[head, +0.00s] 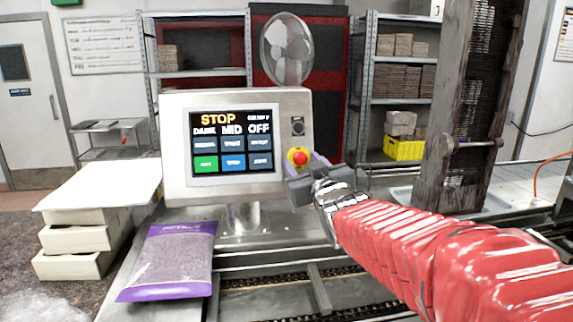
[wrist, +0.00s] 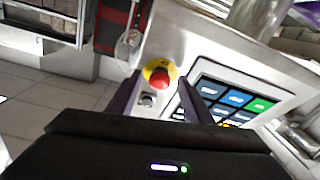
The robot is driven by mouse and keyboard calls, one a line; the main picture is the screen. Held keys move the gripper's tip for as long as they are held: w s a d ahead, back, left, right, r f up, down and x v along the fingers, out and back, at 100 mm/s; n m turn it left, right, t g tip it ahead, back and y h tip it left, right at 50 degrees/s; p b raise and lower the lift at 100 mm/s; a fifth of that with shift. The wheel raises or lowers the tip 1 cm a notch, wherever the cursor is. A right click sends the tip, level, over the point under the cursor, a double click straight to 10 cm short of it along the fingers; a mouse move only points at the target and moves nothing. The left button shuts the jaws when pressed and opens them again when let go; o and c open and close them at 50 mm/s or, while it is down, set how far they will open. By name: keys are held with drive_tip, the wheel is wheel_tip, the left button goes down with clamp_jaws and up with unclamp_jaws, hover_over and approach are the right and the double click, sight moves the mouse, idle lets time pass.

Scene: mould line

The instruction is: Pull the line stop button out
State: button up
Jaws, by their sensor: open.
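The line stop button (head: 300,158) is a red mushroom head on a yellow surround, at the lower right of the control panel (head: 180,170). The button also shows in the wrist view (wrist: 160,78), beyond my fingers. My gripper (head: 308,165) is at the panel's lower right corner, with its purple fingers open. In the wrist view my gripper (wrist: 160,100) has one finger on each side of the button's line of sight. I cannot tell whether the fingertips touch the button. The panel screen (head: 232,142) reads STOP, DARK, MID and OFF.
A dark knob (head: 297,126) sits above the button. A purple-topped bag (head: 175,258) lies in front of the panel. White boxes (head: 85,238) are stacked at the left.

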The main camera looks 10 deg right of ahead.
drive_tip(key=shift+c, duration=0.7)
clamp_jaws()
